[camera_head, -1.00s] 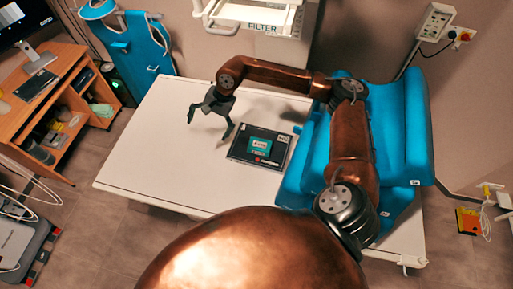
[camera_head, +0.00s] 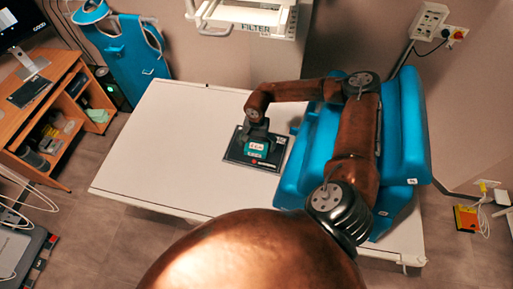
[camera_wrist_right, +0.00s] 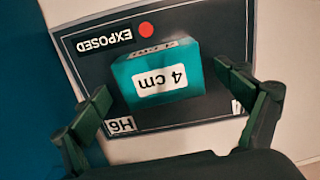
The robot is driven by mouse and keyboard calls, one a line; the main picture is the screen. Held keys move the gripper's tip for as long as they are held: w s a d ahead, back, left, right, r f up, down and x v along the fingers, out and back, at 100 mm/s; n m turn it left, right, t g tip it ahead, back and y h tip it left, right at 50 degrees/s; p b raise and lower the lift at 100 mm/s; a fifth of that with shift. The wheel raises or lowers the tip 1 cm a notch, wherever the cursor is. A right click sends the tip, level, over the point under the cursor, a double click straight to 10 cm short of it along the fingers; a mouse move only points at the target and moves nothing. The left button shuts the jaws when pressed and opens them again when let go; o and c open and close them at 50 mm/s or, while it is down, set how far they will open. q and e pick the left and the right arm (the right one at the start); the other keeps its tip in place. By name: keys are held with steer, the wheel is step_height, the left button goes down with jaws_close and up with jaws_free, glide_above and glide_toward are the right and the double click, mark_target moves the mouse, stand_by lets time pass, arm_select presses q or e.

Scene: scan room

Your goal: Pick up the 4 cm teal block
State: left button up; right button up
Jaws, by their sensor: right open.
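The teal block (camera_head: 256,149) carries a white "4 cm" label and sits on a dark flat plate (camera_head: 233,153) on the white table. My right gripper (camera_head: 257,140) is over the block from above in the head view. In the right wrist view the teal block (camera_wrist_right: 158,76) lies between and a little ahead of the two open fingers (camera_wrist_right: 170,100). Gaps show on both sides, and the fingers do not appear to touch it. My left gripper is not in view.
The white table (camera_head: 150,140) is bare to the left of the plate. Blue cushions (camera_head: 310,150) stand close on the right, under my right arm. A wooden desk (camera_head: 50,110) is at the far left.

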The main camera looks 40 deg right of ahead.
steer(key=shift+f, duration=0.65)
steer(key=shift+c, duration=0.5)
steer(key=c, duration=1.4)
steer(key=shift+o, duration=0.2)
steer(key=shift+r, duration=0.15)
